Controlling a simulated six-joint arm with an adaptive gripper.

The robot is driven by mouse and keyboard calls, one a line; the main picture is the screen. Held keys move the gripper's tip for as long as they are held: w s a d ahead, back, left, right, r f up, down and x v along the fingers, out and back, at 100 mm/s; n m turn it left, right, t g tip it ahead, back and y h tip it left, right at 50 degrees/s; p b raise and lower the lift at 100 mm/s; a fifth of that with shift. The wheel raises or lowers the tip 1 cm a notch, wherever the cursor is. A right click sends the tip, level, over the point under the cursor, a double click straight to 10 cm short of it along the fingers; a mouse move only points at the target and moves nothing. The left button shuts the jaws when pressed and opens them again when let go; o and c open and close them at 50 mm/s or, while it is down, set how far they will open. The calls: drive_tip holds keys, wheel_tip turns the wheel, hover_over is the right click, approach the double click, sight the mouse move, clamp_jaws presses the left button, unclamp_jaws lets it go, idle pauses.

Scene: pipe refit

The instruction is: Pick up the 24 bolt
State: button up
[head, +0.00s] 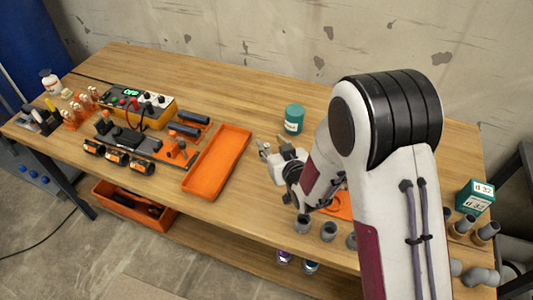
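No part in the head view can be read as the 24 bolt; it is too small to tell or hidden. My gripper (272,146) is above the middle of the wooden bench, right of the orange tray (217,163). Its two fingers look apart, with nothing visible between them. Several short black cylinders with orange bands (115,157) lie at the front left, well away from my gripper. Their labels cannot be read. My arm hides part of the bench's right side, including most of an orange piece (340,207).
A teal jar (294,119) stands behind my gripper. An orange tool holder (178,153) and an instrument with a green display (138,104) are at left. Grey pipe pieces (329,231) line the front right, near a green-and-white box (475,196). The orange tray looks empty.

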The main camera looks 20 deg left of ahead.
sight(268, 150)
drive_tip(key=shift+f, duration=2.35)
drive_tip(key=shift+f, duration=0.1)
drive_tip(key=shift+f, duration=0.5)
drive_tip(key=shift+x, duration=2.5)
clamp_jaws()
